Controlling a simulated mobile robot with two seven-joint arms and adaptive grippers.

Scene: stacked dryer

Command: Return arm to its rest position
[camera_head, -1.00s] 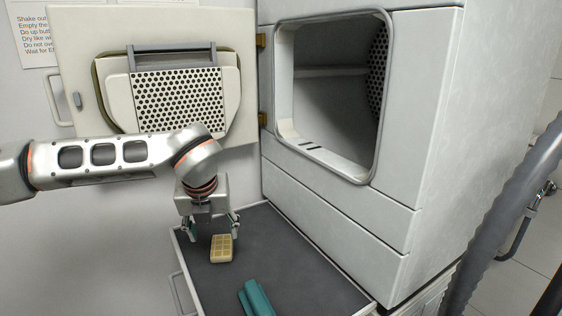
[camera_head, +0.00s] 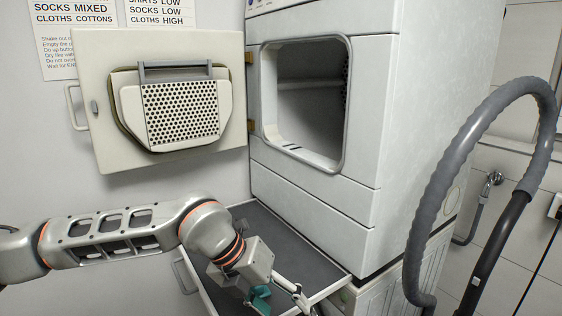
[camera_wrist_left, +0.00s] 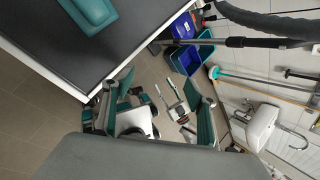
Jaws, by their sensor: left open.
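My left gripper (camera_head: 275,290) is low in the head view, over the front right part of the pull-out shelf (camera_head: 316,291). In the left wrist view its two fingers (camera_wrist_left: 158,112) stand wide apart, with nothing held between them. Past the fingers I see floor and things standing on it. My left arm (camera_head: 110,240) reaches in from the left, roughly level, then bends down at the wrist. My right gripper is not in view.
The dryer (camera_head: 330,180) stands behind the shelf, its door (camera_head: 90,120) swung open left. A teal item (camera_wrist_left: 92,12) lies on the shelf. A grey hose (camera_head: 440,180) loops at right. Blue bins (camera_wrist_left: 185,60) and a sink (camera_wrist_left: 262,128) show in the wrist view.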

